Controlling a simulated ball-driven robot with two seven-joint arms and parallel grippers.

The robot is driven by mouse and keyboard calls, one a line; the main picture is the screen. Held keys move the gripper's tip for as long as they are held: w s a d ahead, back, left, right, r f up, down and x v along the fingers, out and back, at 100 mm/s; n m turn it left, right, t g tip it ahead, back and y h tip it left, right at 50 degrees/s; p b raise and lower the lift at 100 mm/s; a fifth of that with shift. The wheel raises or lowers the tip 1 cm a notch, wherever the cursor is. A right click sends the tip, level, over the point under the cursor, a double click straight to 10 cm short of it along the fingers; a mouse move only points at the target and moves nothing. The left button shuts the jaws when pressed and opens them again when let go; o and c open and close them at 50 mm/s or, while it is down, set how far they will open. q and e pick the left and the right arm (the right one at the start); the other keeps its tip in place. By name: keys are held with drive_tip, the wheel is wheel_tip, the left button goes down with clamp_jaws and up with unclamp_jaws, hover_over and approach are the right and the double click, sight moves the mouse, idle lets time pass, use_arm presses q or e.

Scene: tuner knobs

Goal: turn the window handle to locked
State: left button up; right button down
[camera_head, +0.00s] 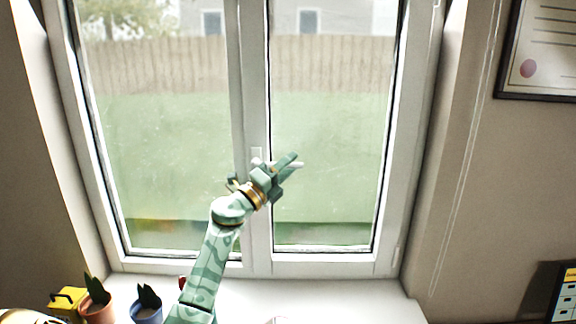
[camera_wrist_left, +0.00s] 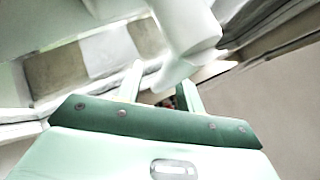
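The window handle (camera_head: 256,153) is white and sits on the middle frame of the window. My left gripper (camera_head: 287,163) is at the lever, with fingers pointing up and right. In the left wrist view, the gripper (camera_wrist_left: 160,90) has its two fingers apart, with the white handle (camera_wrist_left: 188,35) at and partly between them. I cannot tell whether the fingers touch it. My arm hides part of the handle's hub. My right gripper is not in view.
The white sill (camera_head: 330,300) runs below the window. A terracotta pot (camera_head: 96,305), a blue pot (camera_head: 146,312) and a yellow object (camera_head: 66,302) stand at its left. A blind cord (camera_head: 465,150) hangs right of the window, near a framed certificate (camera_head: 540,50).

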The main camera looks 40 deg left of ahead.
use_arm(q)
clamp_jaws()
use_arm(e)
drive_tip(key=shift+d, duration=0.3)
